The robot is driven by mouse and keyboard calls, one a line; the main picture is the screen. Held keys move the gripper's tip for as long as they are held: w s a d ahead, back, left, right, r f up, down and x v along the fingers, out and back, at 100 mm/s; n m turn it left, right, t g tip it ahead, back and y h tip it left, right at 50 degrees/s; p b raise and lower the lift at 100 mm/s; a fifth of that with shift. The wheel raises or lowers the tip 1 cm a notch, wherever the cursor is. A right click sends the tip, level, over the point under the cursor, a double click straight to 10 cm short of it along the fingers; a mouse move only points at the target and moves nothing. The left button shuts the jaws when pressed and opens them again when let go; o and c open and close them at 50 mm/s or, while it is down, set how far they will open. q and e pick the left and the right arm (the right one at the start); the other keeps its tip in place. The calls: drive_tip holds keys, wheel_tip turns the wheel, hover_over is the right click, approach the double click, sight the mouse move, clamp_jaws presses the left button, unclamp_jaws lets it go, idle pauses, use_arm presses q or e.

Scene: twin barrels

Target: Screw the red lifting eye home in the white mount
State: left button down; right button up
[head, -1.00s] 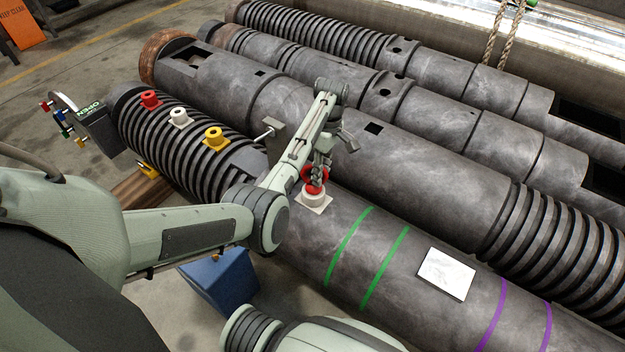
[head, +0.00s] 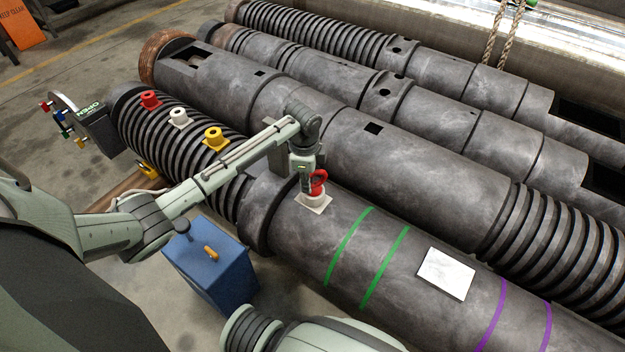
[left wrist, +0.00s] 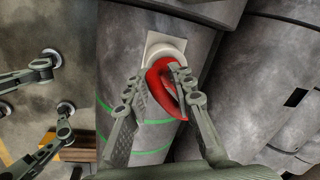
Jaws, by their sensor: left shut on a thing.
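The red lifting eye (head: 319,180) stands at the top of the white mount (head: 313,204), a collar on a square plate on the near barrel. My left gripper (head: 309,181) is above the mount and shut on the eye. In the left wrist view, the eye (left wrist: 158,84) shows as a slanted red ring between my fingers (left wrist: 160,98), against the right one. The mount (left wrist: 163,47) shows just behind it. The eye's shank and thread are hidden, so I cannot tell how deep it sits. My right gripper is not in view.
Red (head: 150,99), white (head: 179,117) and yellow (head: 215,139) fittings sit on the ribbed barrel end. A blue box (head: 215,265) with an orange-yellow piece on top stands on the floor. A white plate (head: 446,273) lies on the near barrel. More barrels lie behind.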

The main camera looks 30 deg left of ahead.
use_arm(q)
drive_tip(key=m, duration=0.2)
drive_tip(key=f+m, duration=0.1)
drive_tip(key=m, duration=0.1)
drive_tip(key=shift+s+a, duration=0.2)
drive_tip(key=shift+a, duration=0.1)
drive_tip(key=c, duration=1.2)
unclamp_jaws()
drive_tip(key=shift+w+r, duration=0.1)
wheel_tip(320, 180, up, 3)
drive_tip(key=p, duration=0.3)
drive_tip(key=shift+w+a+r, duration=0.1)
drive_tip(key=shift+r, duration=0.3)
wheel_tip(320, 180, up, 7)
drive_tip(key=shift+p, duration=0.3)
